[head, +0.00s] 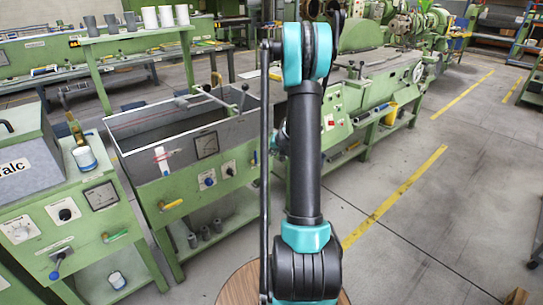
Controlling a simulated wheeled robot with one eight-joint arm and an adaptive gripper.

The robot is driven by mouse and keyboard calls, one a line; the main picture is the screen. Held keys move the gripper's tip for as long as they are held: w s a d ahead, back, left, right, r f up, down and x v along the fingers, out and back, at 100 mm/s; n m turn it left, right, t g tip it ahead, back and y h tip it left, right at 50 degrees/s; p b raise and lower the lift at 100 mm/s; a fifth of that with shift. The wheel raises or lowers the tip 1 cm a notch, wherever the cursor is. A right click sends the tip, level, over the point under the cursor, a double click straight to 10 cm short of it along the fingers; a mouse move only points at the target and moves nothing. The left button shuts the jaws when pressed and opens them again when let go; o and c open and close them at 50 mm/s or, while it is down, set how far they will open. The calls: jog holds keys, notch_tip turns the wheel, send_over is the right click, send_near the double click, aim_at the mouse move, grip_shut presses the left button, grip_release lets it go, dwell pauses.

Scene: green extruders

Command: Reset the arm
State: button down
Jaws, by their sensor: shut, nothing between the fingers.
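My arm, teal and black, stands in the middle of the head view, in front of the green machines. Its links run from the bottom edge up to a teal joint near the top edge. A thin black rod shows along its left side. My gripper cannot be made out in this view, so its fingers are hidden or out of frame. No object is seen held.
A green open tank machine (190,192) stands left of my arm, with a talc machine (28,165) beside it. A long green extruder (340,127) stands behind my arm. Grey floor (440,215) with yellow lines is clear at the right.

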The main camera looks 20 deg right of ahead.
jog(key=shift+s+r, duration=0.3)
jog(key=shift+r, duration=0.05)
jog(key=s+a+r+n+g, duration=0.1)
jog(key=s+a+r, duration=0.4)
jog(key=s, duration=0.4)
jog(key=s+a+r+n+g, duration=0.1)
jog(key=s+a+r+n, duration=0.1)
jog(key=s+a, duration=0.6)
jog(key=s+a+n, duration=0.1)
jog(key=s+a, duration=0.1)
jog(key=s, duration=0.8)
jog(key=s+a+f+n+g, duration=0.1)
jog(key=s+a, duration=0.1)
jog(key=s, duration=0.8)
jog(key=shift+s+f+h, duration=0.3)
jog(key=shift+s+h, duration=0.05)
jog(key=shift+h, duration=0.05)
